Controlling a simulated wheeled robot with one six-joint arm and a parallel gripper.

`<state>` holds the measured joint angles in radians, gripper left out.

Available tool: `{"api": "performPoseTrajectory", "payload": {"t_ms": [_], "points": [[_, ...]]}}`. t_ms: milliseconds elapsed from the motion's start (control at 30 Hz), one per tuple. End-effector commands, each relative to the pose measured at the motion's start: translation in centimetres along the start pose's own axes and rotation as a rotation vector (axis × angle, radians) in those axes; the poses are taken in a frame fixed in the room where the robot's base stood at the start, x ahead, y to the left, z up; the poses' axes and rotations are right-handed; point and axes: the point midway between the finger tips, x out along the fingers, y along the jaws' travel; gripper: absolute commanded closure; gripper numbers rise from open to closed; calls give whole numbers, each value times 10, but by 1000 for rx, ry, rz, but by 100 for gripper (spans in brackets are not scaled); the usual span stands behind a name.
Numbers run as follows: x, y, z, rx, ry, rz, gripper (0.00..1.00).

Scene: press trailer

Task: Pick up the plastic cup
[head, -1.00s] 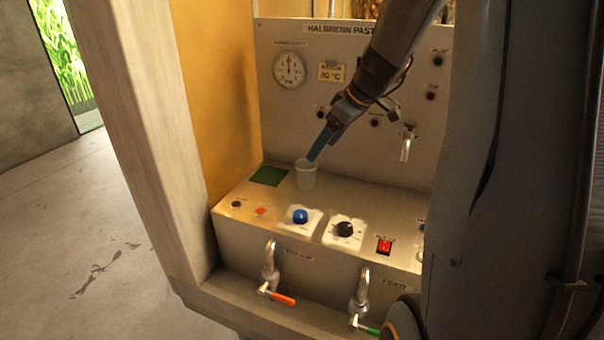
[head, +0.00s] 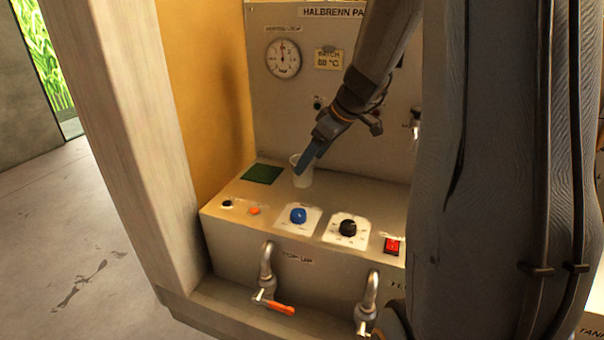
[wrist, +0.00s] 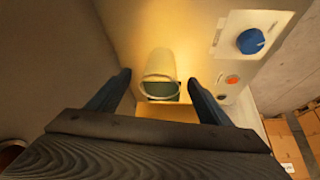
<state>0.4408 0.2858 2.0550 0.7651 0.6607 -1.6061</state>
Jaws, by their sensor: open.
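The plastic cup (head: 303,178) is small, whitish and translucent. It stands upright on the metal ledge of the machine, beside a dark green square. My gripper (head: 308,160) is above the cup in the head view, its blue-grey fingers pointing down and covering part of the cup's rim. In the wrist view, the cup (wrist: 160,68) shows between the two spread fingers of my gripper (wrist: 160,85), with space on both sides. The gripper is open and empty. I cannot tell how far the fingertips are above the cup.
A blue knob (head: 298,215), a black dial (head: 347,228) and a red switch (head: 392,245) sit in front of the cup. Two taps hang below, one with an orange handle (head: 280,308). The upright panel with a gauge (head: 283,58) rises behind. A yellow wall (head: 205,90) stands left.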

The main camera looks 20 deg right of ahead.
Motion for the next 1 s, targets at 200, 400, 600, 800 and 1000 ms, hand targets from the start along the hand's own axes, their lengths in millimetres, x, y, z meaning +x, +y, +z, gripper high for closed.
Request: {"api": "performPoseTrajectory", "payload": {"t_ms": [200, 400, 600, 800, 1000], "points": [[19, -2, -2, -1, -2, -3, 27], [44, -3, -4, -3, -2, -4, 27], [56, -2, -3, -3, -1, -2, 27], [56, -2, -4, -3, -1, -1, 27], [56, -2, -4, -3, -1, -1, 59]]}}
